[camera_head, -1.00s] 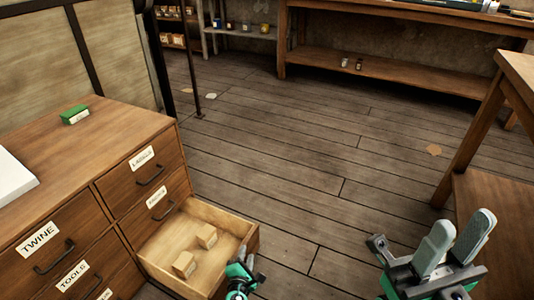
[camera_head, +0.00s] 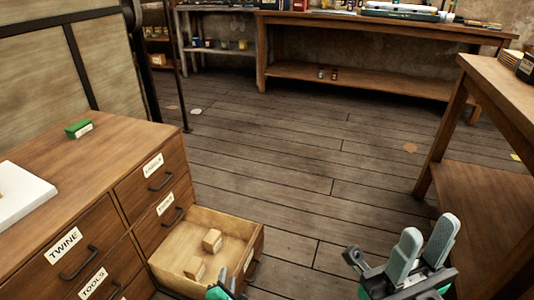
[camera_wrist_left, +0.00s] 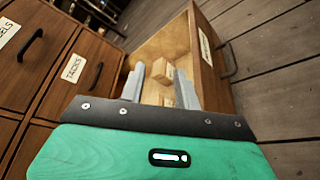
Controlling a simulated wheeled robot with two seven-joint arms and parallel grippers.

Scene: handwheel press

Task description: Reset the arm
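My right gripper (camera_head: 424,246) is at the lower right of the head view, with two grey fingers pointing up and a gap between them; it looks open and empty. My left gripper (camera_head: 222,290) only just shows at the bottom edge of the head view, by the front of the open drawer (camera_head: 254,262). In the left wrist view my left gripper (camera_wrist_left: 160,84) has its two fingers spread apart, with nothing gripped. Beyond them lie small wooden blocks (camera_wrist_left: 175,50) in the drawer.
The wooden cabinet (camera_head: 100,155) stands at left, with labelled drawers, a green box (camera_head: 78,128) and a white slab (camera_head: 20,195) on top. A wooden table (camera_head: 500,90) stands at right, a workbench (camera_head: 390,25) at the back.

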